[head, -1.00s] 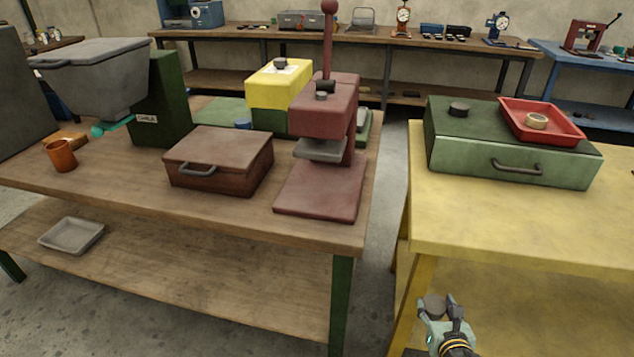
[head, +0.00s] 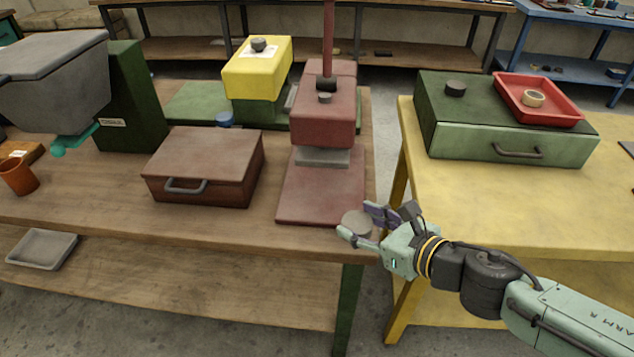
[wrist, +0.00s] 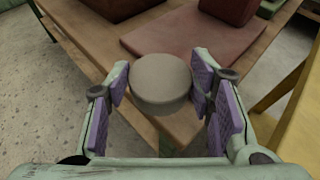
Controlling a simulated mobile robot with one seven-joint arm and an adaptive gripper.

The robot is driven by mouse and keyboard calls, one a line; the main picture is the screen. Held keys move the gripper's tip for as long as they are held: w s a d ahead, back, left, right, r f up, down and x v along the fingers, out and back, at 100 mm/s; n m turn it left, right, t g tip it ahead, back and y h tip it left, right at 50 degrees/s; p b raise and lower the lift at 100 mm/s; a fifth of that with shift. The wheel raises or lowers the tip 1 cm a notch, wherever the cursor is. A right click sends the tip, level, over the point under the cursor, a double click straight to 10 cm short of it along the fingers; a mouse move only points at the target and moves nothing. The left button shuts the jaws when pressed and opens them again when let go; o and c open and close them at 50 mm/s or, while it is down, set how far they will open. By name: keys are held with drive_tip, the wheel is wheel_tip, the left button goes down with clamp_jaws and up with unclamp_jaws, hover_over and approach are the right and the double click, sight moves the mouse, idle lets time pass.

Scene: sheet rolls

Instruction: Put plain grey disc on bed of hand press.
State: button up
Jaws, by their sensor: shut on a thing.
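The plain grey disc (wrist: 160,82) is held between the two purple-padded fingers of my gripper (wrist: 162,98) in the wrist view. In the head view the disc (head: 357,222) shows at the tips of my gripper (head: 366,225), by the front right corner of the wooden table. The hand press (head: 323,118) is dark red, with an upright lever and a grey plate under its head. Its flat red bed (head: 312,207) lies bare at the front. The disc is close to the bed's front right corner and apart from its middle.
A brown box with a handle (head: 206,166) stands left of the press. A yellow-topped machine (head: 257,68) is behind. On the yellow table (head: 520,205), a green case (head: 480,143) carries a dark disc (head: 455,88) and a red tray (head: 565,113) with a tan ring (head: 533,98).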

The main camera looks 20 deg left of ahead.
hover_over(326, 199)
drive_tip(key=shift+s+f, duration=0.1)
drive_tip(key=shift+f, duration=0.7)
wheel_tip(326, 199, down, 4)
drive_tip(key=b, duration=0.3)
drive_tip(key=shift+r, duration=0.3)
drive_tip(key=o, duration=1.2)
